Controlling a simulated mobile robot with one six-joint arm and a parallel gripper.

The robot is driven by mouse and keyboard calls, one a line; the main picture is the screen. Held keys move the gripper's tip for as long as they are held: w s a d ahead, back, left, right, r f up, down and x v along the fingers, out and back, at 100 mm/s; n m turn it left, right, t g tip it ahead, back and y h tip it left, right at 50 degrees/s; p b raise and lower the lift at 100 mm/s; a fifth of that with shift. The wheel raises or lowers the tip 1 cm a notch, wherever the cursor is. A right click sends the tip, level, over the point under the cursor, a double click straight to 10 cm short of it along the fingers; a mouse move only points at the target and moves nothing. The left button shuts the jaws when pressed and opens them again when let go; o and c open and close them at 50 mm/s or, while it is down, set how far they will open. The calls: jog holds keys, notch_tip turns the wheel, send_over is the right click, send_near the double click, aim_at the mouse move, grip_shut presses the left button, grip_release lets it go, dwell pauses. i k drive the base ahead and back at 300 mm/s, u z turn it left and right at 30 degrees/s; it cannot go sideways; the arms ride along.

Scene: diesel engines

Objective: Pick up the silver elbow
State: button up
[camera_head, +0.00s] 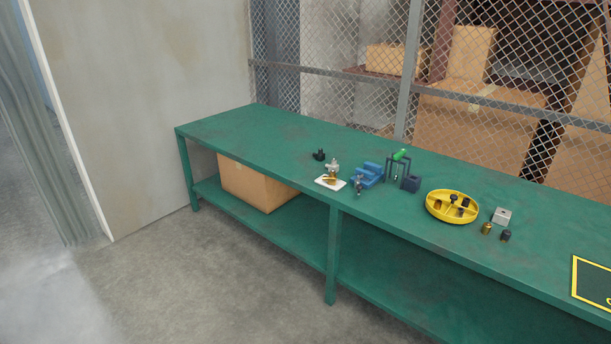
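Small silver metal fittings stand at the middle of the green workbench (270,135). One silver fitting (333,165) is at the back of a white plate (325,184), close to brass-coloured pieces (329,178). Another small silvery piece (357,184) is at the front of a blue vise-like block (370,174), near the bench's front edge. They are too small here to tell which is the silver elbow. My gripper is not in view.
A black part (319,155) sits behind the plate. Right of the vise are a dark frame with a green piece (401,154), a yellow divided tray (437,211) holding dark parts, a grey block (501,216) and small brass and dark pieces. The bench's left end is clear.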

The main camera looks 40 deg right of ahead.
aim_at(334, 165)
jog(key=u, duration=0.05)
jog(key=k, duration=0.45)
jog(key=u, duration=0.6)
jog(key=i, duration=3.15)
jog(key=z, duration=0.65)
jog(key=i, duration=0.75)
jog(key=z, duration=0.8)
jog(key=i, duration=0.5)
jog(key=z, duration=0.15)
